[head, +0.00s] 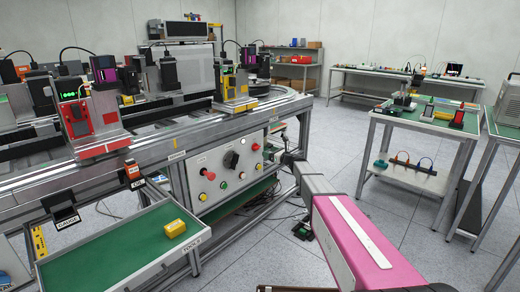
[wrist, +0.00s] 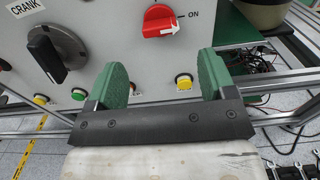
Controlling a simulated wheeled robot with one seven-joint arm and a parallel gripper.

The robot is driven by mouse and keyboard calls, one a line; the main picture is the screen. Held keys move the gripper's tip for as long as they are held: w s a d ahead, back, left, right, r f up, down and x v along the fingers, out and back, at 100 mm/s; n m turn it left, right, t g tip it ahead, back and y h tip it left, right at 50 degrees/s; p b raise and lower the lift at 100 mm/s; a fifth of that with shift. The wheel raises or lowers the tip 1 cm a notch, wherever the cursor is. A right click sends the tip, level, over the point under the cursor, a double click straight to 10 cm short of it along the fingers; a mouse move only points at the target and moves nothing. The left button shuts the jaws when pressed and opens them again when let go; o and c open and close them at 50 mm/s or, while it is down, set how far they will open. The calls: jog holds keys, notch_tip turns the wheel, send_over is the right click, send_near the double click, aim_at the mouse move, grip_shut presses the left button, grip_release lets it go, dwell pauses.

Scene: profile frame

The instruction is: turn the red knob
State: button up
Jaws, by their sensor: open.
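The red knob (wrist: 158,18) is on the grey panel at the top of the wrist view. A white arrow on it points right toward the "ON" label. In the head view the red knob (head: 255,147) is small, at the panel's right side. My gripper (wrist: 162,65) is open, with its two green finger pads apart and nothing between them. The red knob shows above the gap between the pads in the picture, apart from them. In the head view my gripper (head: 271,151) is small beside the panel's right edge, and its fingers are hard to make out.
A black crank knob (wrist: 45,55) is left of the red knob. Several buttons, including a yellow one (wrist: 184,82), sit low on the panel. Cables (wrist: 262,62) and frame rails lie at right.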

aim_at(259, 148)
jog(key=x, duration=0.9)
jog(key=c, duration=0.9)
